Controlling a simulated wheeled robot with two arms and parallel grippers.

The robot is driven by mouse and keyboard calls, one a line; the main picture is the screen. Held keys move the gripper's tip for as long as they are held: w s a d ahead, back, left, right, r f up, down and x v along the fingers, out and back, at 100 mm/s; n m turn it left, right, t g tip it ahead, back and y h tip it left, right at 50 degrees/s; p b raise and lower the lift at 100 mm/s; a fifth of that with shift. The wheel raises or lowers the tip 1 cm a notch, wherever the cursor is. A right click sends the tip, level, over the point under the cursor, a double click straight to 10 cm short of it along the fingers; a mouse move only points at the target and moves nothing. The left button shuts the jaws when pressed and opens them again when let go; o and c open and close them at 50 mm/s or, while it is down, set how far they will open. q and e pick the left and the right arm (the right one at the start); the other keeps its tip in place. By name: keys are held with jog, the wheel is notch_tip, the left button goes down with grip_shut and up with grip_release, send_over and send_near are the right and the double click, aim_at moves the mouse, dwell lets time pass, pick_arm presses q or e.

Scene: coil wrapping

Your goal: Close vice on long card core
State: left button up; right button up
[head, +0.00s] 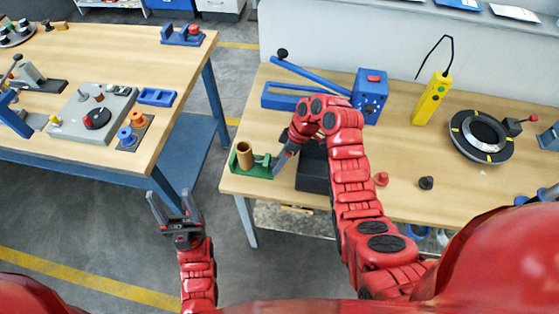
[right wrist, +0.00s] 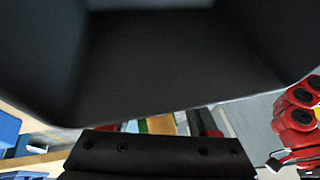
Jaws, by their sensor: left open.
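The small green vice (head: 255,171) stands at the front left corner of the right-hand workbench. The brown card core (head: 245,152) stands upright in it, at its left part. My right gripper (head: 279,164) reaches down just right of the vice, close to its grey handle end; I cannot tell whether it touches. In the right wrist view the fingers (right wrist: 163,126) are apart, with green and brown showing between them; much there is hidden. My left gripper (head: 173,204) is open and empty, over the floor between the benches.
A black box (head: 313,168) stands right of the vice and fills the upper right wrist view (right wrist: 150,60). A blue lever tool (head: 370,92), yellow controller (head: 431,98) and round black fixture (head: 481,136) stand behind and right. The left bench (head: 150,60) carries several fixtures.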

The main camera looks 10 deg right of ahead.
jog(key=shift+o, duration=0.8)
jog(key=shift+r, duration=0.15)
jog(key=p+v, duration=0.9)
jog(key=v, duration=0.7)
jog(key=shift+d+r, duration=0.4)
jog(key=shift+r, duration=0.05)
jog(key=shift+w, duration=0.1)
